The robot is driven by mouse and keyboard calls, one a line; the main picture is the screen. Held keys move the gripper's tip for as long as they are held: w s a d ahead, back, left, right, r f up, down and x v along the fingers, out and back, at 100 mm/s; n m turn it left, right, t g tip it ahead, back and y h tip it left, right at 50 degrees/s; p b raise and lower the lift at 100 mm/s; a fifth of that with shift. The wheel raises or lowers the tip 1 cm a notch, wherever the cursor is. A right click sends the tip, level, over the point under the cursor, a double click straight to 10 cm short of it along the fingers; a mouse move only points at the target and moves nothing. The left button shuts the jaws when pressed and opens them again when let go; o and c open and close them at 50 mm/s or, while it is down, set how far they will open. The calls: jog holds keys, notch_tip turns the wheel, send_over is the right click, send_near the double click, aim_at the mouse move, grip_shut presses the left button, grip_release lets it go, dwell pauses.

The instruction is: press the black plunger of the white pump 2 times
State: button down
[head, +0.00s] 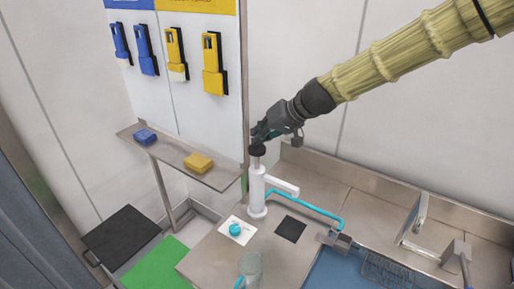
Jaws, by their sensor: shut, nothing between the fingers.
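The white pump (257,192) stands upright on the steel counter. Its black plunger (257,150) is on top, with a short light stem showing below it. A white spout juts from the pump to the right, beside a light-blue tube (310,204). My gripper (262,136) is shut and empty. It is at the plunger's top, coming from the upper right; I cannot tell whether it touches. The gripper hides part of the plunger's top.
A white card with a blue round thing (235,230) and a black square (290,229) lie near the pump. A glass (250,268) stands at the front. A shelf (183,161) with blue and yellow blocks is on the left. A sink with a tap (416,216) is on the right.

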aim_at(259, 147)
jog(key=shift+f+b, duration=1.4)
jog(key=shift+f, duration=0.7)
dwell(2.4)
jog(key=shift+r, duration=0.2)
jog(key=shift+r+p, duration=1.7)
jog(key=shift+r, duration=0.7)
jog(key=shift+r, duration=0.1)
jog(key=shift+r+p, duration=1.6)
jog(key=shift+r, duration=0.8)
